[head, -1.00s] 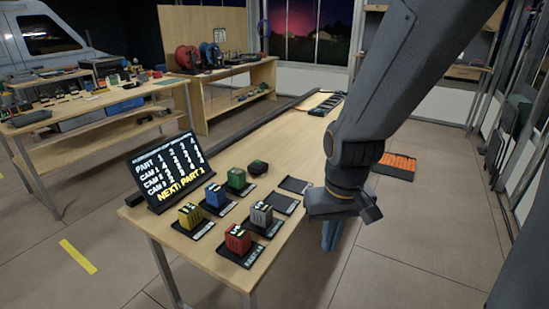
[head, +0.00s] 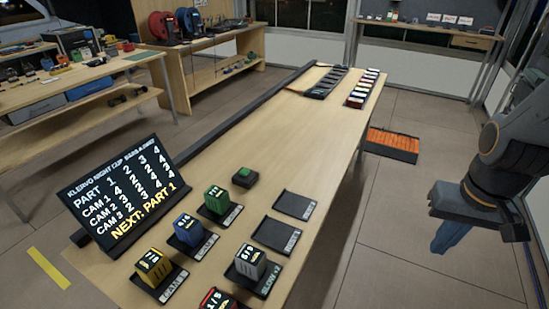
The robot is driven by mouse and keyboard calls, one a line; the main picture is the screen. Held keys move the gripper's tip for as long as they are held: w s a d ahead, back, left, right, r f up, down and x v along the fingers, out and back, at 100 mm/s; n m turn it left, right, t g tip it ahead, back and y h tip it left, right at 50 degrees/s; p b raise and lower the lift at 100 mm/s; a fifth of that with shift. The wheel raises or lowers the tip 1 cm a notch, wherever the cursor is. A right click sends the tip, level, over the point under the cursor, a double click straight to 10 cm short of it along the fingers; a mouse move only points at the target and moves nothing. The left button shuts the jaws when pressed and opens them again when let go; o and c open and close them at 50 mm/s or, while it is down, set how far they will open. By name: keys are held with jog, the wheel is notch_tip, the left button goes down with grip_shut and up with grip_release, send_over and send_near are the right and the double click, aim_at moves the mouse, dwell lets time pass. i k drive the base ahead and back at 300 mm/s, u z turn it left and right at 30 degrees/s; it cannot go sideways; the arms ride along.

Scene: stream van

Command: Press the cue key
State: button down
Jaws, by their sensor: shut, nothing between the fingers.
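A small dark box with a green top (head: 245,177), which looks like the cue key, sits on the long wooden table behind the coloured blocks. My gripper (head: 440,247) hangs at the right, over the floor beyond the table's right edge. It points down, shut and empty, well apart from the key. A screen (head: 117,192) at the table's left edge shows a table of parts and cameras and reads "NEXT: PART 1".
Green (head: 217,199), blue (head: 188,229), yellow (head: 152,266), grey (head: 250,261) and red (head: 216,299) blocks stand on black pads. Two empty pads (head: 295,205) (head: 276,235) lie to the right. Racks (head: 326,82) of small items stand at the far end. The mid-table is clear.

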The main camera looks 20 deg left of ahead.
aim_at(245, 172)
jog(key=z, duration=0.05)
jog(key=i, duration=0.6)
jog(key=u, duration=0.6)
jog(key=i, duration=0.6)
jog(key=u, duration=0.5)
